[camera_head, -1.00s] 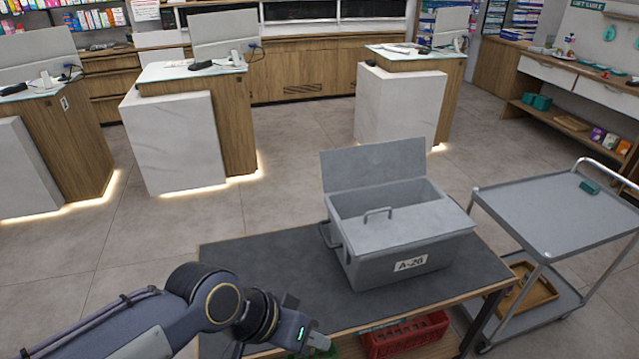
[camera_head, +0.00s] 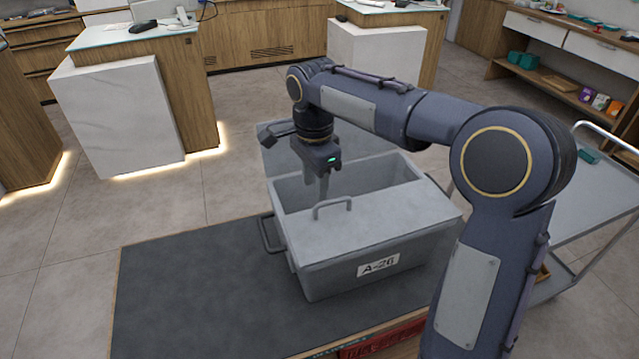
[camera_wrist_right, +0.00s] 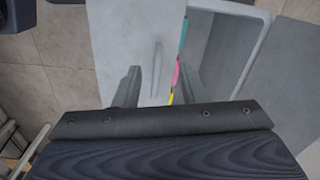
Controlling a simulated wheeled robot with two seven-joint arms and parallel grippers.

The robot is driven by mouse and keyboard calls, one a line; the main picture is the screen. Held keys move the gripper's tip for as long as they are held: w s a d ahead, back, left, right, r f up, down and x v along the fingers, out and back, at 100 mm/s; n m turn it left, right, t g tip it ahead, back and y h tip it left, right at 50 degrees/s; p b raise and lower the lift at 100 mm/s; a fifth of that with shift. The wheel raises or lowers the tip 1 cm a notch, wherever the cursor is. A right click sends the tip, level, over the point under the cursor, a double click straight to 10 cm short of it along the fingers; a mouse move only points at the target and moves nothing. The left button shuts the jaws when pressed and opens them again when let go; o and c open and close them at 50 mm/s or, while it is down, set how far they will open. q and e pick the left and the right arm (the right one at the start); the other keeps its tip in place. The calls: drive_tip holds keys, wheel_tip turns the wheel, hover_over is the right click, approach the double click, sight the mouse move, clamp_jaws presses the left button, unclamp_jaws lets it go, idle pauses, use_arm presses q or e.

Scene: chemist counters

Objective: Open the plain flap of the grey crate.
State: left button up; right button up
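The grey crate (camera_head: 330,275) labelled A-26 stands on the dark-topped table. Its back flap (camera_head: 282,160), with no handle showing, stands raised, partly hidden by my right arm. Its front flap (camera_head: 385,225) lies shut and carries a bar handle (camera_head: 333,203). My right gripper (camera_head: 323,198) points down over the crate, its tips close to the handle. In the right wrist view its fingers (camera_wrist_right: 162,85) are apart, with the handle (camera_wrist_right: 157,67) showing between them; contact cannot be told. My left gripper is out of view.
The dark table top (camera_head: 185,290) is clear left of the crate. A metal trolley (camera_head: 590,210) stands at the right. A red crate (camera_head: 385,340) shows below the table's front edge. Coloured items (camera_wrist_right: 178,65) show inside the crate's opening.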

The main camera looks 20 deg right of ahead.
sight(316, 207)
wheel_tip(316, 207, down, 7)
drive_tip(key=shift+s+r, duration=0.1)
idle(0.3)
clamp_jaws()
drive_tip(key=shift+s+r+p, duration=0.15)
drive_tip(key=shift+r+p, duration=0.15)
drive_tip(key=shift+r, duration=0.2)
drive_tip(key=shift+s+r, duration=0.2)
drive_tip(key=shift+r, duration=0.15)
